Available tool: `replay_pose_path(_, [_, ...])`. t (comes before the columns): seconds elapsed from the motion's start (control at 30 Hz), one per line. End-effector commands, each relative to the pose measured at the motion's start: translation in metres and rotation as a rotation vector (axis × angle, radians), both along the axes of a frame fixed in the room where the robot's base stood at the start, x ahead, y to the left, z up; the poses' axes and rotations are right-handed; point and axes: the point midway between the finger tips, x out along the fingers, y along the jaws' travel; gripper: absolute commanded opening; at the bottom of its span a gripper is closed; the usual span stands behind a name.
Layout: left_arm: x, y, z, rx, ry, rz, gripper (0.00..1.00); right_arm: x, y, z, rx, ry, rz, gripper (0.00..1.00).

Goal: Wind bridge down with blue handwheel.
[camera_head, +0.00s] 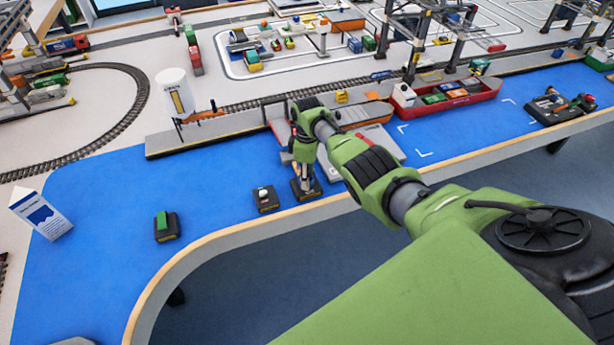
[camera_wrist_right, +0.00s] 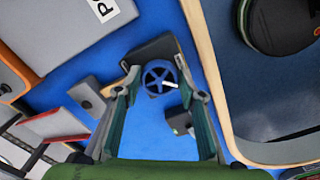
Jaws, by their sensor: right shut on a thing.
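The blue handwheel (camera_wrist_right: 148,76) sits on a dark base (camera_wrist_right: 150,52) at the blue table's edge, seen in the right wrist view. A pale handle shows across its right side. My right gripper (camera_wrist_right: 160,92) points down at it, with one finger on each side, and is shut on the wheel. In the head view the right gripper (camera_head: 305,178) stands over the dark base (camera_head: 307,192) and hides most of the wheel. Grey and red slabs (camera_head: 378,143) beside my arm may belong to the bridge; I cannot tell its angle. My left gripper is out of view.
Left of the gripper are a box with a white knob (camera_head: 264,196) and a box with a green lever (camera_head: 166,224). A white sign (camera_head: 42,215) stands at far left. A red ship (camera_head: 447,100) lies behind my arm. The front blue surface is mostly clear.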

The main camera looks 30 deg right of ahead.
Motion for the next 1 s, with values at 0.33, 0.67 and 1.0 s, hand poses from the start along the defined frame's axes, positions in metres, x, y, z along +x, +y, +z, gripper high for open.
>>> replay_pose_path(0.33, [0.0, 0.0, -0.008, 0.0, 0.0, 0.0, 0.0, 0.001, -0.001, -0.001, 0.0, 0.0, 0.327, 0.15])
replay_pose_path(0.67, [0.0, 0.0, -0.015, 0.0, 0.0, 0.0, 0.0, 0.002, -0.001, -0.001, 0.0, 0.001, 0.583, 0.15])
replay_pose_path(1.0, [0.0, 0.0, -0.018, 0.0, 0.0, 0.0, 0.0, 0.002, -0.002, -0.001, -0.001, 0.001, 0.718, 0.15])
